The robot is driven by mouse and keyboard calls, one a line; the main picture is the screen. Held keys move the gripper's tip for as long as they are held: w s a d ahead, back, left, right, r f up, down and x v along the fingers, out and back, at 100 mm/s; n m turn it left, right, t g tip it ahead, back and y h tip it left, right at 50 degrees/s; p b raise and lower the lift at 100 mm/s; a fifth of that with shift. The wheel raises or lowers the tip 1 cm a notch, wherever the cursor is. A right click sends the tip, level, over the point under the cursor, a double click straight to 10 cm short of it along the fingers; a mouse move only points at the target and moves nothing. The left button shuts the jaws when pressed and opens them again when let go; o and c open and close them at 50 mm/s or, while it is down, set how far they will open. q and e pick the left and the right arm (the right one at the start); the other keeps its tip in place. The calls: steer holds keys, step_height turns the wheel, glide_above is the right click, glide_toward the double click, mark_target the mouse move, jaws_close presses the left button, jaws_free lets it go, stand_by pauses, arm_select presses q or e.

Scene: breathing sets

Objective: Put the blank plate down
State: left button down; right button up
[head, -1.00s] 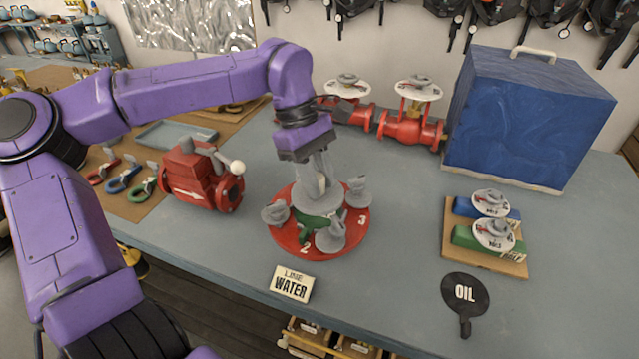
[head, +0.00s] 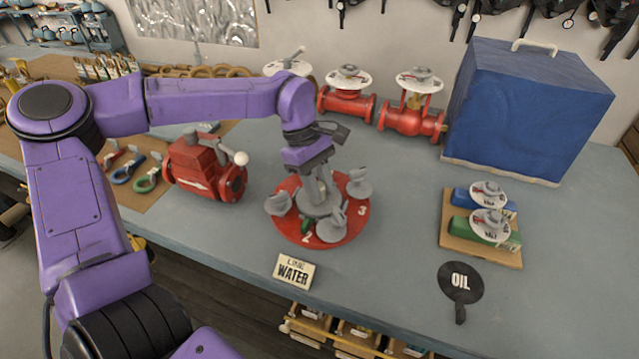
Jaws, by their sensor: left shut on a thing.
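My left gripper (head: 319,180) reaches down over the middle of a round red base (head: 290,232) marked 2 and 3. It is shut on a grey, disc-like piece (head: 316,206), which I take to be the blank plate. The fingers hide part of it, and I cannot tell whether it touches the base. Grey wing-shaped pieces (head: 331,224) stand around it on the base. My right gripper is not in view.
A red valve body (head: 205,172) stands left of the base. A "LINE WATER" sign (head: 294,271) is in front. A black "OIL" paddle (head: 461,281) and a wooden board (head: 455,238) with blue and green valves lie right. A blue box (head: 525,115) and red pipe valves (head: 412,119) stand behind.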

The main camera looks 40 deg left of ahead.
arm_select(q)
steer(key=c, duration=0.9)
jaws_free()
steer(key=shift+f, duration=0.1)
steer(key=shift+o, duration=0.2)
steer(key=shift+r, duration=0.25)
steer(key=b+v, duration=0.1)
steer(key=v, duration=1.1)
steer(key=shift+r, duration=0.1)
